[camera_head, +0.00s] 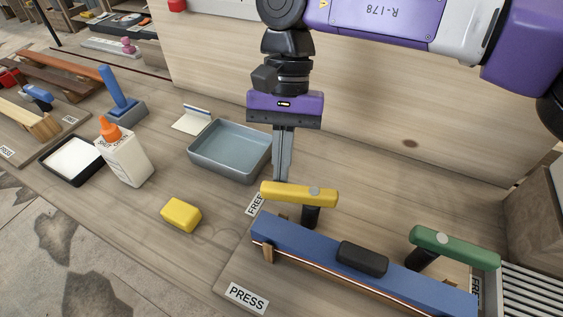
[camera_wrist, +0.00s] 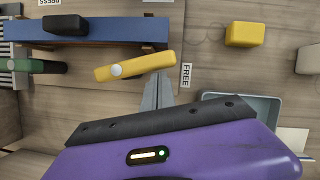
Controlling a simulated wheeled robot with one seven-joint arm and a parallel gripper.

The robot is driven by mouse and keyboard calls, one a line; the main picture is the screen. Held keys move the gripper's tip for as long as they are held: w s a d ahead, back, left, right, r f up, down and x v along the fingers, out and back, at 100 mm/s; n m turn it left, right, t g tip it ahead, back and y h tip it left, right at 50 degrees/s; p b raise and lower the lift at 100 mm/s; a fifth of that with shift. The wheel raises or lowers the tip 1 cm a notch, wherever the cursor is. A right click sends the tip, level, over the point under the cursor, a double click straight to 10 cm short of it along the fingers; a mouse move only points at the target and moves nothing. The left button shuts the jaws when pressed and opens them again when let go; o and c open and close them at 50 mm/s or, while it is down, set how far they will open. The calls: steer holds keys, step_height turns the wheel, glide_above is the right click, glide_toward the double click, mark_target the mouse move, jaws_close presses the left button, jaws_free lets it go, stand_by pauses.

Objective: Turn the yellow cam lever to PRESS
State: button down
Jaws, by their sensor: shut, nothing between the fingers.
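The yellow cam lever (camera_head: 299,194) is a rounded bar on a dark post with a grey pivot cap. Its long end points left in the head view, near the FREE label (camera_head: 256,204). It also shows in the wrist view (camera_wrist: 140,66), slightly tilted. The PRESS label (camera_head: 247,298) lies at the front left of the board. My gripper (camera_head: 281,180) is shut and empty, pointing down just behind the lever's long end. In the wrist view its fingertips (camera_wrist: 158,78) appear close to the lever; I cannot tell whether they touch.
A blue bar (camera_head: 310,249) with a black block (camera_head: 362,258) lies in front of the lever. A green lever (camera_head: 454,246) stands to the right. A yellow block (camera_head: 181,215), a grey tray (camera_head: 203,158) and a glue bottle (camera_head: 126,160) are to the left.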

mark_target(271, 191)
steer(key=shift+s+a, duration=0.15)
steer(key=shift+s, duration=0.1)
steer(key=shift+s+a, duration=0.25)
steer(key=shift+s, duration=0.7)
steer(key=shift+s+a, duration=0.25)
steer(key=shift+s, duration=0.7)
steer(key=shift+s+d+f+b, duration=0.15)
steer(key=shift+s+b, duration=0.3)
steer(key=shift+s, duration=0.35)
steer(key=shift+s+d+b, duration=0.25)
steer(key=shift+s+b, duration=0.1)
steer(key=shift+s, duration=0.15)
steer(key=shift+s+d+b, duration=0.2)
steer(key=shift+s+b, duration=0.1)
steer(key=shift+s, duration=0.15)
steer(key=shift+s+d+n+h, duration=0.25)
steer(key=shift+s+n+h, duration=0.05)
steer(key=shift+n, duration=0.4)
steer(key=shift+r, duration=0.2)
steer(key=shift+s, duration=0.1)
